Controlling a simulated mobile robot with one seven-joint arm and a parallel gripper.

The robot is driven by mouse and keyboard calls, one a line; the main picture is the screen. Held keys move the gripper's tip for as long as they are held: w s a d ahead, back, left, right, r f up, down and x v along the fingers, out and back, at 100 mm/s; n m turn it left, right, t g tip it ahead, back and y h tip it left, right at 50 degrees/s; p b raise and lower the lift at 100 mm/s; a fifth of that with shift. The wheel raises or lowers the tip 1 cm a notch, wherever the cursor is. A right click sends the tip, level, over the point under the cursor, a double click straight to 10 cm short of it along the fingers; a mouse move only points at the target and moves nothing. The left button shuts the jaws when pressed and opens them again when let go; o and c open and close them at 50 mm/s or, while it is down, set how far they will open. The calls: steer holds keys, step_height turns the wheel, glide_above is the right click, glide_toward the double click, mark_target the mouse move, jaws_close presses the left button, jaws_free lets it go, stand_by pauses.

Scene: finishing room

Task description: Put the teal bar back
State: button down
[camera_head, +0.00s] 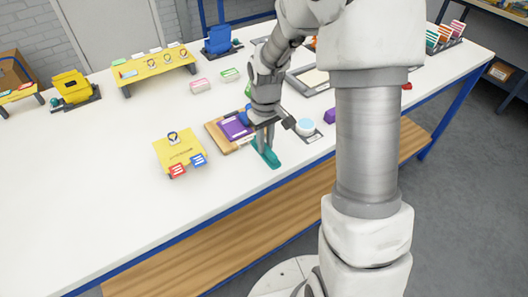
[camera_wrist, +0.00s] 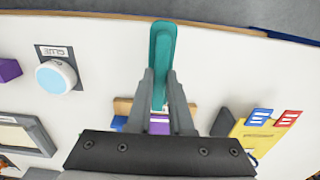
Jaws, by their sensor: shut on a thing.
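The teal bar (camera_head: 266,154) is near the front edge of the white table. My gripper (camera_head: 264,138) points down and is shut on the teal bar, with the bar's ends sticking out past the fingers. In the wrist view the bar (camera_wrist: 162,48) stretches from between my fingertips (camera_wrist: 160,90) toward the table's edge. I cannot tell whether the bar touches the table. A wooden tray (camera_head: 214,137) with a purple piece (camera_head: 236,127) in it is just behind and left of the gripper, partly hidden by my arm.
On the white table (camera_head: 100,190), a yellow board (camera_head: 172,153) with red and blue tags stands left. A yellow rack (camera_head: 155,66) stands at the back. The front left is clear.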

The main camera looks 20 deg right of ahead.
steer(key=shift+w+a+f, duration=0.1)
steer(key=shift+a+f, duration=0.1)
steer(key=shift+f, duration=1.95)
steer(key=shift+f, duration=0.15)
steer(key=c, duration=0.8)
jaws_free()
